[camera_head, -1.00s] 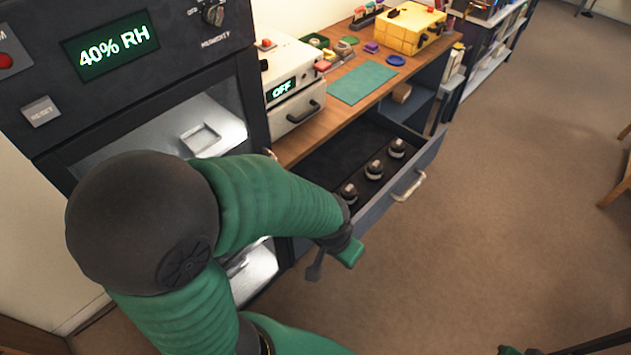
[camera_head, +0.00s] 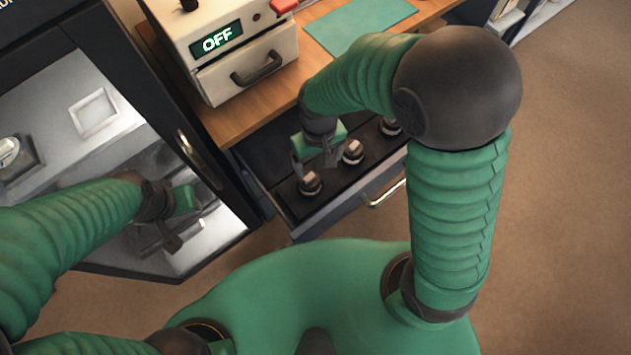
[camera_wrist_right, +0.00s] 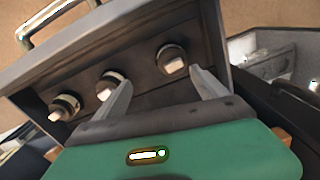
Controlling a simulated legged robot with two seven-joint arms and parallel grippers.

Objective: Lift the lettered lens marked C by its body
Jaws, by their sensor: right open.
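Three dark lenses with pale tops stand in a row in the open drawer: the near-left lens (camera_head: 310,183), the middle lens (camera_head: 352,152) and the far lens (camera_head: 390,127), partly behind my right arm. No letter is legible, so I cannot tell which is C. My right gripper (camera_head: 317,165) is open and empty above the drawer, by the near-left and middle lenses. In the right wrist view its fingers (camera_wrist_right: 163,88) point toward the row; the near-left lens (camera_wrist_right: 172,60) appears between the tips, apart from them. My left gripper (camera_head: 168,238) is before the cabinet, its jaws unclear.
The drawer front (camera_head: 345,205) with its handle (camera_head: 385,192) borders the lenses. Above is the wooden desk (camera_head: 245,112) with a white box reading OFF (camera_head: 245,75) and a green mat (camera_head: 360,22). The lit cabinet (camera_head: 60,165) stands at left.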

